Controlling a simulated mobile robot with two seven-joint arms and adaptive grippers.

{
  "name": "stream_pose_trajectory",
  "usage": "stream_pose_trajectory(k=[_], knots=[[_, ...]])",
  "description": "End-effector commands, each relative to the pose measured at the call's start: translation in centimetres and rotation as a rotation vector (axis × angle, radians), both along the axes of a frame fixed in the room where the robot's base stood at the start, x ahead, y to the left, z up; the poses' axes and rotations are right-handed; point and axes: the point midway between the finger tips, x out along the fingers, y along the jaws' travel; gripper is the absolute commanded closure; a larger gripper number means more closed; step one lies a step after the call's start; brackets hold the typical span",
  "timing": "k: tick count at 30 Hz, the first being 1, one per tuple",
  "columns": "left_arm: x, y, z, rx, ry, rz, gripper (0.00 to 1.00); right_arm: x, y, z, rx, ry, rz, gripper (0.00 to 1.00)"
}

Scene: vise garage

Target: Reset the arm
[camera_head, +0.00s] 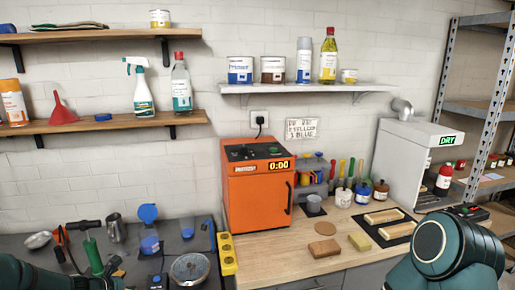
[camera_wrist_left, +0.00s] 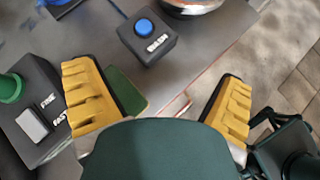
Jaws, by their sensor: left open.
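My left gripper (camera_wrist_left: 155,80) is open, its two yellow ridged fingers wide apart with nothing held between them. It is over the dark workbench near its edge. A black box with a blue button (camera_wrist_left: 144,26) is beyond the fingertips. A dark box with a white switch (camera_wrist_left: 33,123) is left of the left finger. A green part (camera_wrist_left: 125,92) shows between the fingers. In the head view part of my left arm shows at the bottom left corner. My right arm shows at the bottom right, but its gripper is not in view.
The dark bench (camera_head: 70,275) holds a metal jug (camera_head: 116,228), a round metal pan (camera_head: 189,269) and a green-handled tool (camera_head: 93,255). An orange oven (camera_head: 258,195) stands on the wooden counter (camera_head: 285,265), with a brown block (camera_head: 324,248) in front. Floor (camera_wrist_left: 285,60) shows right of the bench edge.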

Motion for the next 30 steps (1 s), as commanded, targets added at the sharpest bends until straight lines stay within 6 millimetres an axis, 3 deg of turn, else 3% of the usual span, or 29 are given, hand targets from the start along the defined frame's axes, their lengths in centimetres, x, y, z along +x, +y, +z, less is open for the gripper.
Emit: stream_pose_trajectory(k=[1,6,13,18,21,25,30], knots=[[-1.2,-3.0,-2.6,0.061,0.036,-0.101,0.05,0.0,-0.1,-1.1,-0.001,0.001,-0.001,0.53],[-7.0,-10.8,-9.5,0.323,0.111,-0.505,0.05,-0.2,-0.1,-3.0,0.0,0.008,0.005,0.53],[-17.0,-20.2,-16.5,0.726,-0.013,-1.24,0.05,-0.8,0.1,-6.2,0.003,0.02,0.018,0.53],[-22.8,-25.2,-18.5,0.935,-0.277,-1.692,0.05,-1.1,0.1,-8.0,0.005,0.027,0.024,0.53],[-25.1,-27.2,-18.7,1.0,-0.421,-1.849,0.05,-1.2,0.2,-8.6,0.005,0.03,0.028,0.53],[-26.5,-28.5,-18.6,1.039,-0.531,-1.944,0.05,-1.3,0.2,-8.9,0.005,0.031,0.029,0.53],[-26.8,-28.7,-18.4,1.047,-0.556,-1.962,0.05,-1.3,0.2,-8.8,0.006,0.032,0.03,0.53]])
